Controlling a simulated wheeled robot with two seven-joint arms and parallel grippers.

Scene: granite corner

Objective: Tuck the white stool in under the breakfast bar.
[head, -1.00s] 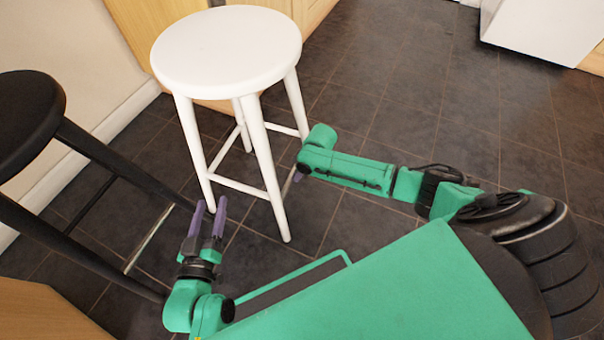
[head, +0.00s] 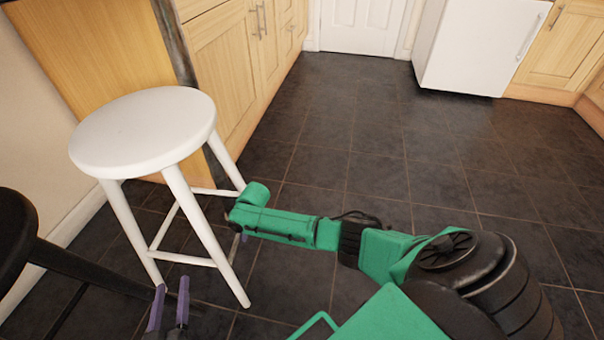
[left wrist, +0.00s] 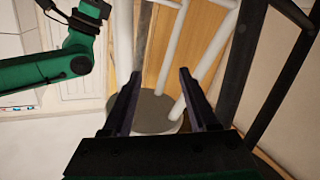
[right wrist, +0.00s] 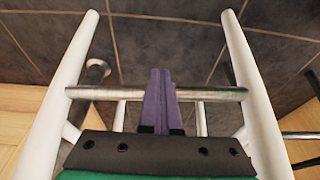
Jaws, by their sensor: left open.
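The white stool (head: 143,130) stands upright on the dark tiles at the left of the head view. In the left wrist view its seat (left wrist: 150,108) and legs show upside down beyond the fingers. My left gripper (head: 170,298) is open and empty, low in front of the stool; its fingers (left wrist: 160,73) show apart. My right gripper (head: 238,238) is at the stool's right side. In the right wrist view its purple fingers (right wrist: 159,75) are together and cross in front of a rung (right wrist: 215,94) between two legs; contact is unclear. I cannot make out the breakfast bar for certain.
A black stool (head: 14,235) stands at the left edge, close to my left gripper. A wooden panel (head: 95,55) with a dark edge and wooden cabinets (head: 228,60) rise behind the white stool. A white appliance (head: 478,45) stands at the back. The floor (head: 400,150) right of the stool is clear.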

